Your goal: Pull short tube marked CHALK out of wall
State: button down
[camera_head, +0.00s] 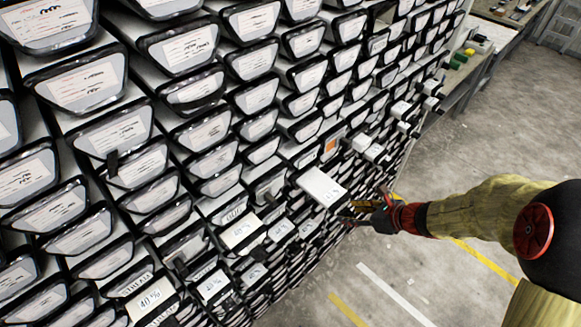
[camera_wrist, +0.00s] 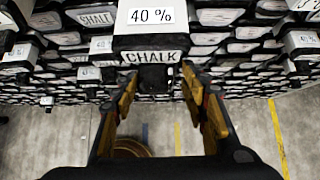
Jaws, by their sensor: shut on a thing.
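A tube marked CHALK (camera_wrist: 151,57), with a white 40 % label on top, stands at the upper middle of the wrist view. Its black end faces me. My gripper (camera_wrist: 157,80) has one tan-padded finger on each side of this black end and is shut on it. In the head view my gripper (camera_head: 358,208) is at the wall's right part, by a pale-topped tube (camera_head: 321,187) that sticks out further than its neighbours. The tube's rear part is hidden.
The wall holds dense rows of labelled tube ends (camera_head: 120,130), close around my gripper. Several other tubes (camera_head: 400,110) stick out further right. A workbench (camera_head: 470,60) stands beyond the wall's end. The concrete floor (camera_head: 450,150) with painted lines is open at the right.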

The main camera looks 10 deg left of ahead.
jog(key=shift+s+d, duration=1.8)
jog(key=shift+d, duration=0.15)
jog(key=c, duration=1.3)
grip_release()
jog(key=v, duration=1.2)
jog(key=shift+o, duration=0.2)
